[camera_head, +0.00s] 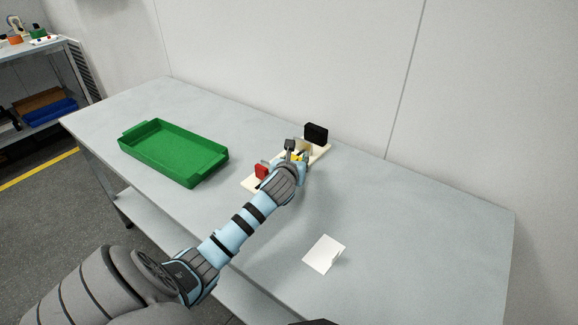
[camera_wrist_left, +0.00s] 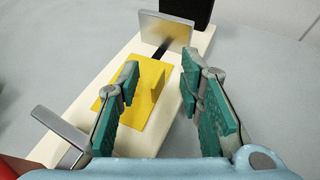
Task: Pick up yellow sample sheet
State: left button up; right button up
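The yellow sample sheet (camera_wrist_left: 130,112) lies on a cream-coloured board (camera_wrist_left: 120,65) in the left wrist view. A small yellow upright tab (camera_wrist_left: 158,86) stands on the sheet. My left gripper (camera_wrist_left: 160,76) is open over the sheet, with its green-padded fingers on either side of the tab. I cannot tell whether the fingers touch the sheet. In the head view the left gripper (camera_head: 296,158) is at the board, and only a little yellow shows beside it. My right gripper is not in view.
Metal plates (camera_wrist_left: 165,28) stand on the board, with a black block (camera_head: 316,132) behind and a red part (camera_head: 262,170) at its near end. A green tray (camera_head: 172,180) is left on the grey table. A white card (camera_head: 324,254) lies front right. The table's right side is clear.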

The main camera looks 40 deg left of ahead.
pick_arm(q)
jog(key=shift+w+a+f, duration=0.3)
jog(key=shift+w, duration=0.15)
grip_shut()
jog(key=shift+r, duration=0.1)
